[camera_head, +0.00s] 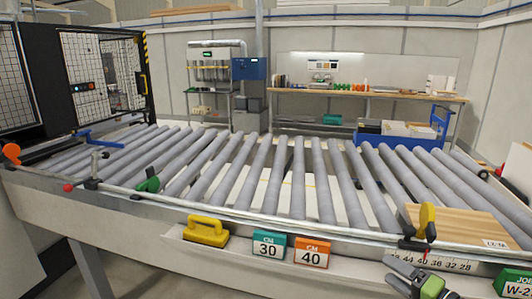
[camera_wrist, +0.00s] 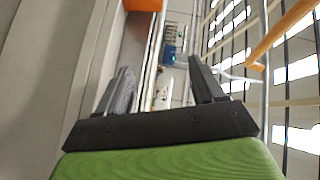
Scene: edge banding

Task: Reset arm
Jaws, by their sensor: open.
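My gripper (camera_head: 400,276) shows at the bottom right of the head view, in front of the roller table's front rail and below the wooden panel. In the wrist view my gripper (camera_wrist: 163,80) has its two dark fingers spread apart, with nothing held between them. The green gripper body fills the bottom of that view.
A roller conveyor (camera_head: 270,180) spans the middle, mostly bare. A wooden panel (camera_head: 470,226) lies at its right end. A yellow handled tool (camera_head: 206,232), a teal sign (camera_head: 268,246) and an orange sign (camera_head: 311,252) line the front. A black mesh guard (camera_head: 90,70) stands left.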

